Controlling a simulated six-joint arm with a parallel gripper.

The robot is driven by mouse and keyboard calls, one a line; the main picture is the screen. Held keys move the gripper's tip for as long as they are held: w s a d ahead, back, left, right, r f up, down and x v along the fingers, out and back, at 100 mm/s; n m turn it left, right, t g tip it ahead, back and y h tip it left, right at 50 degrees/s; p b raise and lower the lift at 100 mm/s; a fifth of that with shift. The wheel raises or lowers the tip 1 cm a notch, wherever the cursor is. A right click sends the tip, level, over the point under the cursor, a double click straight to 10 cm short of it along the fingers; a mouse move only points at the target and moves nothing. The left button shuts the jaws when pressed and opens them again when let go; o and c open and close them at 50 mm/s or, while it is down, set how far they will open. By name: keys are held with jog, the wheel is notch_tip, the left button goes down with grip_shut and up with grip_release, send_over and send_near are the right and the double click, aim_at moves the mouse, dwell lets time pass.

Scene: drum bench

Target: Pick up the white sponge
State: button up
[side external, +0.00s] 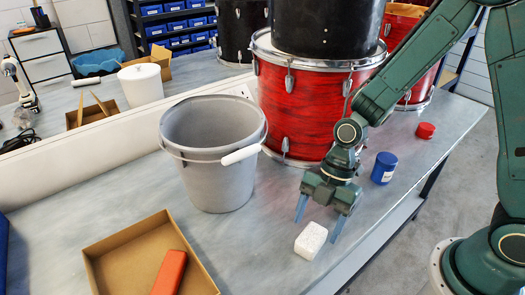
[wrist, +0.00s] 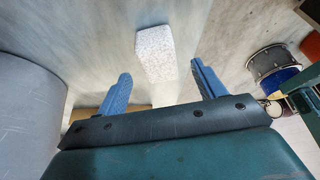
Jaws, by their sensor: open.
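The white sponge (side external: 311,241) is a small speckled block lying on the grey bench near its front edge. It also shows in the wrist view (wrist: 154,52), ahead of and between the two blue fingers. My gripper (side external: 319,222) points down at the sponge, with its fingers apart and nothing between them that I can see gripped. In the side external view the fingertips are close to the sponge, one to its left and behind, one to its right. I cannot tell whether they touch it. In the wrist view my gripper (wrist: 158,88) is open, wider than the sponge.
A grey bucket (side external: 205,165) with a white-gripped handle stands left of my gripper. An open cardboard box (side external: 130,255) holding a red-orange block (side external: 170,272) is at front left. A red drum (side external: 310,115) stands behind. A blue jar (side external: 384,168) and a red cap (side external: 425,130) are right.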

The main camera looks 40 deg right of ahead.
aim_at(313, 235)
jog(key=shift+x, duration=2.1)
jog(key=c, duration=1)
jog(key=shift+r, duration=0.15)
jog(key=shift+c, duration=0.2)
notch_tip(313, 235, up, 20)
